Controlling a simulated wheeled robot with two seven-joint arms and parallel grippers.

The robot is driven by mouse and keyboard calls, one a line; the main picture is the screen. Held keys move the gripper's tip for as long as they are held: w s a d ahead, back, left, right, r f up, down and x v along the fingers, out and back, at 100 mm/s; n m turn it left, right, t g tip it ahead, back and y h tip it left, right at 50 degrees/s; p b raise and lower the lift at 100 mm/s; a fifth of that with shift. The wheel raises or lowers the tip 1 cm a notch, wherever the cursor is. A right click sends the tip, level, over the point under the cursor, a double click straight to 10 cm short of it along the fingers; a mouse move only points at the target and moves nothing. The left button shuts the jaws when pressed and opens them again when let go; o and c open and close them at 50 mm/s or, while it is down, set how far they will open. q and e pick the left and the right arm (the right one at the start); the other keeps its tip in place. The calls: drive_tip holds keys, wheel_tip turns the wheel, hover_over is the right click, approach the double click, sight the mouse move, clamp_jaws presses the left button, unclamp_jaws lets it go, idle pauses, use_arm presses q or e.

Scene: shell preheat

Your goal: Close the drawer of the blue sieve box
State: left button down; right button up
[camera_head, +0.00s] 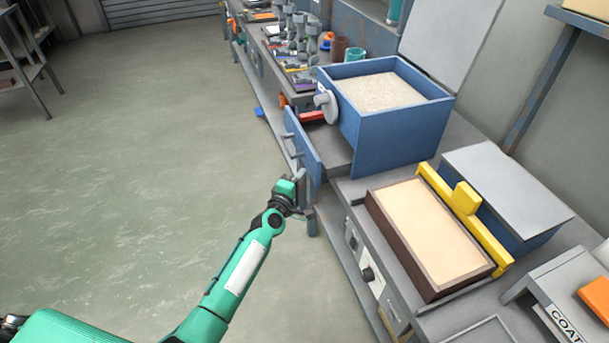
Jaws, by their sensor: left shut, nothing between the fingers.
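The blue sieve box (398,135) stands on the bench with its open top full of pale grains. Its drawer (303,146) is pulled out toward the left, with a gap between the blue front panel and the box. Grey handles show on the panel's outer face. My left gripper (300,180) is shut and empty at the near end of the drawer front, close to its outer face. I cannot tell whether it touches the panel.
A dark-sided tray of tan material (428,232) with a yellow bar (465,212) stands nearer on the bench. A blue box with a grey lid (508,188) is to its right. Tools and cups crowd the bench beyond. The floor (140,150) at left is clear.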

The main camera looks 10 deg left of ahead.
sight(339, 167)
use_arm(q)
drive_tip(key=shift+w+d, duration=0.35)
drive_tip(key=shift+d, duration=0.2)
use_arm(e)
drive_tip(key=shift+s+f, duration=0.1)
drive_tip(key=shift+s, duration=0.1)
drive_tip(key=shift+w, duration=0.1)
use_arm(q)
drive_tip(key=w+d, duration=0.2)
drive_tip(key=d, duration=0.1)
drive_tip(key=w+d+b, duration=0.1)
drive_tip(key=d, duration=0.1)
drive_tip(key=shift+w, duration=0.2)
drive_tip(key=w+d, duration=0.1)
drive_tip(key=d, duration=0.1)
drive_tip(key=w+d, duration=0.1)
drive_tip(key=shift+w+d+b, duration=0.3)
drive_tip(key=shift+d+b, duration=0.05)
drive_tip(key=shift+d, duration=0.05)
drive_tip(key=shift+d+r, duration=0.1)
drive_tip(key=shift+d, duration=0.15)
use_arm(e)
drive_tip(key=w, duration=0.1)
drive_tip(key=w+r, duration=0.1)
drive_tip(key=w, duration=0.2)
drive_tip(key=shift+d+r, duration=0.15)
drive_tip(key=shift+r, duration=0.2)
use_arm(q)
drive_tip(key=shift+r, duration=0.1)
